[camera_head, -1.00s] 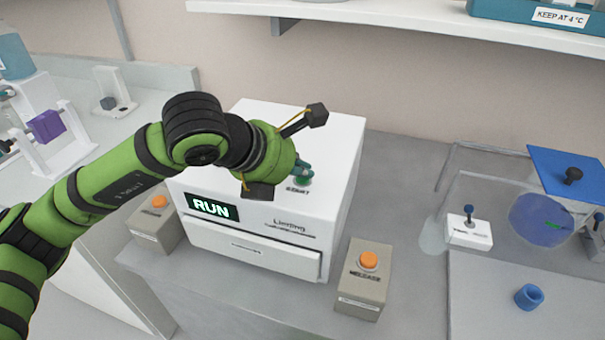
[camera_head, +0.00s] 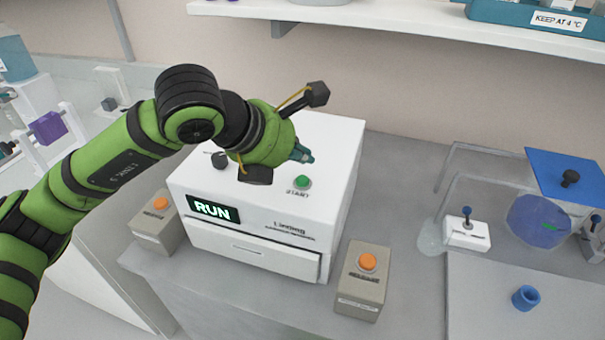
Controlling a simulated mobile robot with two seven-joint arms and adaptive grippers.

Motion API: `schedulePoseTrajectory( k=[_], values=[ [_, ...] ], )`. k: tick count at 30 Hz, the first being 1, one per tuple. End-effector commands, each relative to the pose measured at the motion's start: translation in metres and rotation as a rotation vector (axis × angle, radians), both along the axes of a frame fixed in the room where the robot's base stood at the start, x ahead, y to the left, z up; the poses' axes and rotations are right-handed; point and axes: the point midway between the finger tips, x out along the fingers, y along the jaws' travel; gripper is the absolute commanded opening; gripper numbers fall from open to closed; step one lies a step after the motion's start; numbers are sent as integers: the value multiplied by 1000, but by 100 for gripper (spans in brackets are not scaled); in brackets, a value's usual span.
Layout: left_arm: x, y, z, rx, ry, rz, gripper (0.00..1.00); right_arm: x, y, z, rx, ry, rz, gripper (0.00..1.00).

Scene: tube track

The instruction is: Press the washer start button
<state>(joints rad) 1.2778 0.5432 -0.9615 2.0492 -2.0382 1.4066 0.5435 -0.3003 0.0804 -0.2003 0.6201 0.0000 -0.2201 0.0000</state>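The washer (camera_head: 270,210) is a white box on the grey bench in the middle of the head view. Its front display (camera_head: 212,209) reads RUN in green. The green START button (camera_head: 303,182) is on its top, near the right front edge, and is in clear view. A dark knob (camera_head: 220,160) is on the top further left. My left gripper (camera_head: 303,155) is above the washer top, behind and above the button, apart from it. Its teal fingertips look close together, with nothing seen between them. My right gripper is not in view.
Two grey boxes with orange buttons flank the washer, a left one (camera_head: 153,225) and a right RELEASE one (camera_head: 361,280). A clear enclosure with a blue panel (camera_head: 568,175) and a blue cup (camera_head: 526,298) are at the right. A shelf (camera_head: 400,25) runs above.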

Motion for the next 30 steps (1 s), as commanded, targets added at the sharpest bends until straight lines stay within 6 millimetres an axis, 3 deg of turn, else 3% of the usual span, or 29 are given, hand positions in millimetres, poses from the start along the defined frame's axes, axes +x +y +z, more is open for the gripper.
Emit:
schedulePoseTrajectory(
  k=[9, 30],
  values=[
    [0, 0, 29, -1, -1, -1, 0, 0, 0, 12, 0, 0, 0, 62],
    [0, 0, 29, 0, 0, -1, 0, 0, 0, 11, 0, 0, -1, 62]
  ],
)
